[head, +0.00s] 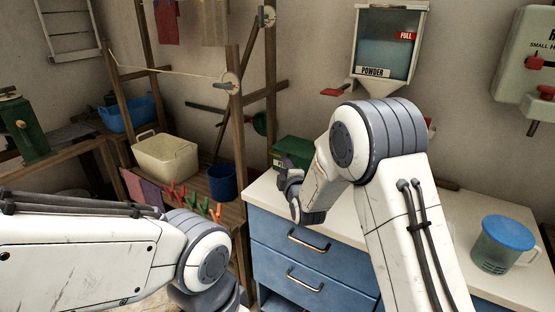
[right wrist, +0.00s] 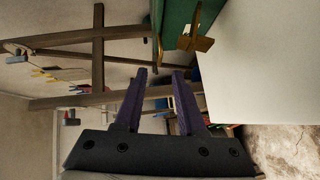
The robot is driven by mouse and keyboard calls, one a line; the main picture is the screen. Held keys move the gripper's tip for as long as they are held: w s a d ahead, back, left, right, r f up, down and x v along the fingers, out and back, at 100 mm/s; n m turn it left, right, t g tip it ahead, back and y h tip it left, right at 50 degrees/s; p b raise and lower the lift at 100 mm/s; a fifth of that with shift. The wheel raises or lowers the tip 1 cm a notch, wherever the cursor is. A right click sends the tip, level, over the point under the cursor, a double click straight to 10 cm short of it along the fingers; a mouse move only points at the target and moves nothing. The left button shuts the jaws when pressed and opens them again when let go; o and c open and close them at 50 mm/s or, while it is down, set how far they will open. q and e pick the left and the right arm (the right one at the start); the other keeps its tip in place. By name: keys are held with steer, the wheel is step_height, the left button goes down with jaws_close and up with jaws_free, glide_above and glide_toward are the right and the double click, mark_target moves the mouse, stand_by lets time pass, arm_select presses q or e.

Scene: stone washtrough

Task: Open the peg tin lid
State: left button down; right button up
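The peg tin is a dark green box (head: 292,151) at the back left of the white counter. My right forearm and gripper cover part of it in the head view. In the right wrist view the tin (right wrist: 178,18) is at the top, with a brass-coloured tab (right wrist: 195,42) sticking out. I cannot tell for sure how its lid stands. My right gripper (head: 285,172) is in front of the tin. Its two purple fingers (right wrist: 159,72) are apart with nothing between them, short of the tab. My left arm comes in at lower left; its gripper is out of view.
A powder dispenser (head: 387,50) hangs on the wall above. Blue drawers (head: 300,225) are under the counter. A wooden rack holds a cream basket (head: 165,160) and coloured pegs (head: 195,200).

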mark_target(277, 156)
steer(key=w, duration=0.3)
steer(key=w+a+f, duration=0.1)
steer(key=w, duration=0.2)
steer(key=w+p, duration=0.1)
steer(key=w, duration=0.2)
steer(key=shift+w+a+f, duration=0.15)
steer(key=shift+w+a, duration=0.05)
jaws_close()
stand_by(1.2)
